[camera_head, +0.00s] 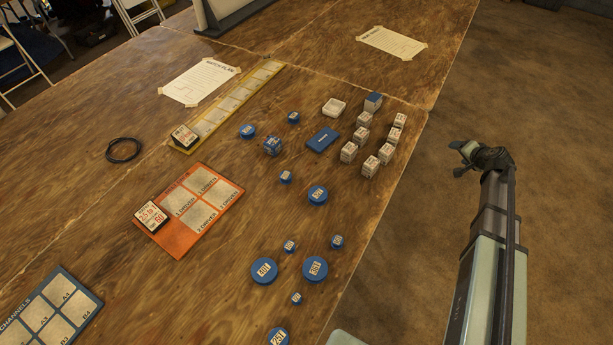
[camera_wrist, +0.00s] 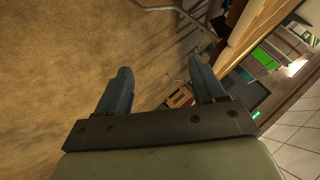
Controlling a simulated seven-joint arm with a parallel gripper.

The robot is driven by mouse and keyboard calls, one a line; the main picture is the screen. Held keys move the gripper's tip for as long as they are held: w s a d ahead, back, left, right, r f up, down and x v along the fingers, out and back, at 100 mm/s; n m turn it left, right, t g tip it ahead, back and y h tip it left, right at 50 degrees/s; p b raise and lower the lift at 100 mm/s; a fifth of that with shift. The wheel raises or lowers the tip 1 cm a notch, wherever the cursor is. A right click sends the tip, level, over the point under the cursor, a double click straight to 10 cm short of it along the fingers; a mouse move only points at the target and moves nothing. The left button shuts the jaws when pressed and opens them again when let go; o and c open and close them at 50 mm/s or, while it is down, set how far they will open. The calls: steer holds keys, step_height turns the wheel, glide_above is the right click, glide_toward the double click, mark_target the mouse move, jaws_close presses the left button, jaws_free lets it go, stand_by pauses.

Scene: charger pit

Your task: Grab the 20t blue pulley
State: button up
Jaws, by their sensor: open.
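Several round blue pulleys with pale labels are spread over the wooden table (camera_head: 185,285) in the head view. Larger ones include one that looks marked 40T (camera_head: 264,270), one right of it (camera_head: 315,268), one higher up (camera_head: 317,195), and one cut by the bottom edge (camera_head: 278,338). Smaller ones lie at the middle (camera_head: 286,177) and among the larger ones (camera_head: 289,246). The small labels are too blurred to tell which is 20t. My gripper (camera_head: 463,157) is off the table's right side, over the brown floor. In the wrist view its fingers (camera_wrist: 165,72) are apart and empty.
Small white labelled boxes (camera_head: 371,166) cluster near the table's right edge. A blue flat box (camera_head: 323,139), an orange-edged board (camera_head: 203,205), a yellow-edged strip (camera_head: 240,98) and a black ring (camera_head: 123,150) lie left of them. Bare wood separates most items.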

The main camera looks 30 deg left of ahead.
steer(key=w+a+r+n+y, duration=0.1)
steer(key=w+a+r+n, duration=0.15)
steer(key=a+r, duration=0.65)
steer(key=s+a+r+n+g, duration=0.25)
steer(key=s+a, duration=0.35)
steer(key=a, duration=0.4)
steer(key=s+a+r+n+g, duration=0.15)
steer(key=s+a+n, duration=0.25)
steer(key=s+a, duration=0.45)
steer(key=s+a+r+n+g, duration=0.15)
steer(key=s+a+n, duration=0.3)
steer(key=a, duration=0.75)
steer(key=s+a+r+n+g+h, duration=0.15)
steer(key=s+a, duration=0.25)
steer(key=s, duration=0.4)
steer(key=s+a+n+g+h, duration=0.1)
steer(key=s+a+n, duration=0.25)
steer(key=s, duration=0.45)
steer(key=n+h, duration=0.1)
steer(key=h, duration=0.3)
glide_above(286, 175)
steer(key=f, duration=0.7)
steer(key=shift+s+a, duration=0.15)
steer(key=shift+a, duration=0.25)
steer(key=shift+d+f, duration=0.2)
steer(key=shift+f, duration=1.1)
steer(key=shift+d+f, duration=0.2)
steer(key=shift+f, duration=1.05)
